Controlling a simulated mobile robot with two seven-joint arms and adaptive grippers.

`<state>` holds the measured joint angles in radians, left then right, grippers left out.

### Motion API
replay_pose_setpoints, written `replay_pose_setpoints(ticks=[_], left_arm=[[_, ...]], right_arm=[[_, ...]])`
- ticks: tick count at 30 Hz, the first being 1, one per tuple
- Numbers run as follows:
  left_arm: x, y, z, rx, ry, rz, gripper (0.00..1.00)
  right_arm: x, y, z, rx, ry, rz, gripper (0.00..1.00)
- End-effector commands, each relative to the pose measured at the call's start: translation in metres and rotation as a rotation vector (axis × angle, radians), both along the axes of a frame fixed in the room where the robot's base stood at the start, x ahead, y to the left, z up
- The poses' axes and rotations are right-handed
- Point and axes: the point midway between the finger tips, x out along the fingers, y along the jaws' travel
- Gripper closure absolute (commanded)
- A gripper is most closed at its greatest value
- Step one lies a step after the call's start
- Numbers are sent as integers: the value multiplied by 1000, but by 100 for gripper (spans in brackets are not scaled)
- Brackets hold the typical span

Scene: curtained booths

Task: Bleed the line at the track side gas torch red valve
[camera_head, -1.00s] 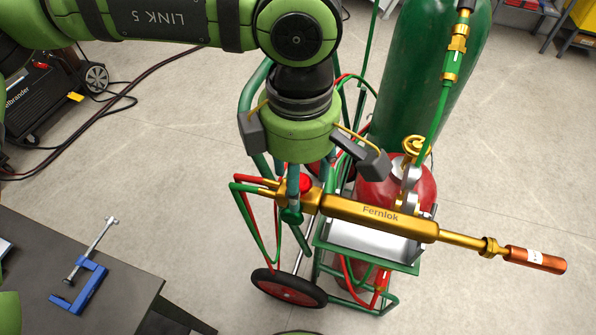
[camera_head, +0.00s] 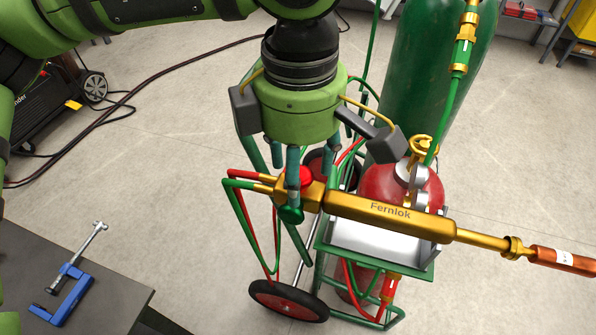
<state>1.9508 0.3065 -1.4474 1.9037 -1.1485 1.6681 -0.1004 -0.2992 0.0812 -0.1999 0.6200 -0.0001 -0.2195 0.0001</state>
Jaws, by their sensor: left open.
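The brass gas torch (camera_head: 390,217), marked "Fernlok", lies across the top of the gas cart, its copper tip pointing right. Its red valve (camera_head: 306,178) is a round knob on the upper side near the hose end. A green valve knob (camera_head: 291,213) sits just below it in the picture. My left gripper (camera_head: 292,170) hangs over the valve end of the torch, open, with its teal fingers pointing down around the red valve. The fingers partly hide the knob, and I cannot tell whether they touch it. My right gripper is not in view.
The green cart (camera_head: 424,272) carries a tall green cylinder (camera_head: 425,85) and a red cylinder (camera_head: 375,184). Red and green hoses loop left of the torch. A dark table (camera_head: 110,285) with a blue clamp (camera_head: 72,297) stands at lower left. Open floor lies to the left and right.

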Motion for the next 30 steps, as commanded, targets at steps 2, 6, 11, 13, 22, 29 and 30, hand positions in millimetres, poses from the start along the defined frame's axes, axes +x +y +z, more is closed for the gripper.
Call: replay_pose_setpoints(ticks=[2,6,11,13,22,29,30], left_arm=[[0,0,1,0,0,0,43],[0,0,0,0,0,-1,71],[0,0,0,0,0,-2,95],[0,0,0,0,0,0,95],[0,0,-7,0,-2,381,95],[0,0,-5,2,-1,723,95],[0,0,-4,2,0,753,95]], right_arm=[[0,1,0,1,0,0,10],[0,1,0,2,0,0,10],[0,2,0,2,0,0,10],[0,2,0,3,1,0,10],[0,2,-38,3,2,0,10],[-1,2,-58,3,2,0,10],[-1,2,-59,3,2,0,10]])
